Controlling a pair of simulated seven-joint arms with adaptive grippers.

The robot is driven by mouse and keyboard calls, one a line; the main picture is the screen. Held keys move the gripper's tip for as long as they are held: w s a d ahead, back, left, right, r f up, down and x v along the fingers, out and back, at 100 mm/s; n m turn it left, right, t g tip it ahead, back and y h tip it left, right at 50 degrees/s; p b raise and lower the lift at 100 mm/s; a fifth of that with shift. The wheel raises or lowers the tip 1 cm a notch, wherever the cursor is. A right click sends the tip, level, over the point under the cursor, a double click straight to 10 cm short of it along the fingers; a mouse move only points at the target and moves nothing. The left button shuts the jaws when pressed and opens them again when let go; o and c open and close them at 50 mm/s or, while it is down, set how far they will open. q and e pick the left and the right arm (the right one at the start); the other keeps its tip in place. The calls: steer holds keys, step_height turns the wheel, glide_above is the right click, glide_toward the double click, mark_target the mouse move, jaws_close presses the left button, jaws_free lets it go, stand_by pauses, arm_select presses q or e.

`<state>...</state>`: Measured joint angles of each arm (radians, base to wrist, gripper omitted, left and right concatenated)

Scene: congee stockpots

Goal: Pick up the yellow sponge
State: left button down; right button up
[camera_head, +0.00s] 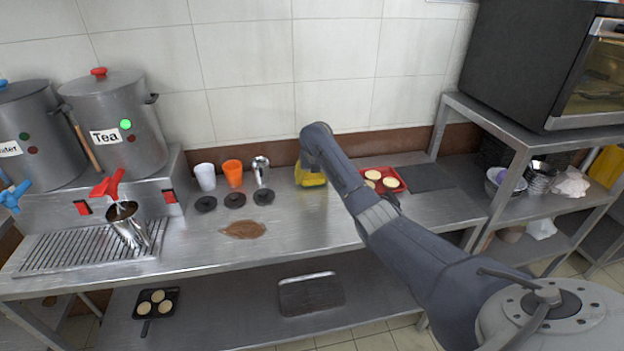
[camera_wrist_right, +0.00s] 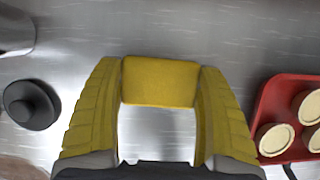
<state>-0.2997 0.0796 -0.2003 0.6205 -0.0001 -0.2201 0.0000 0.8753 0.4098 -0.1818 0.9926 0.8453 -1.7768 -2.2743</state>
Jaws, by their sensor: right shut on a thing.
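My right gripper (camera_head: 311,178) reaches down to the steel counter in the head view, near the back wall. In the right wrist view the yellow sponge (camera_wrist_right: 160,82) sits between its two yellow fingers, which touch its left and right sides. The gripper is shut on the sponge. In the head view, sponge and fingers merge into one yellow patch, so I cannot tell whether the sponge is clear of the counter. My left gripper is not in view.
A red tray (camera_head: 400,187) with pale round cakes stands right of the gripper. A white cup (camera_head: 205,176), an orange cup (camera_head: 232,173), a metal shaker (camera_head: 261,170) and dark lids (camera_head: 264,197) stand left. A brown spill (camera_head: 243,230) lies in front.

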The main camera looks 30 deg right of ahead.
mark_target(312, 175)
step_height(312, 175, up, 20)
steer(key=shift+f, duration=0.15)
stand_by(0.4)
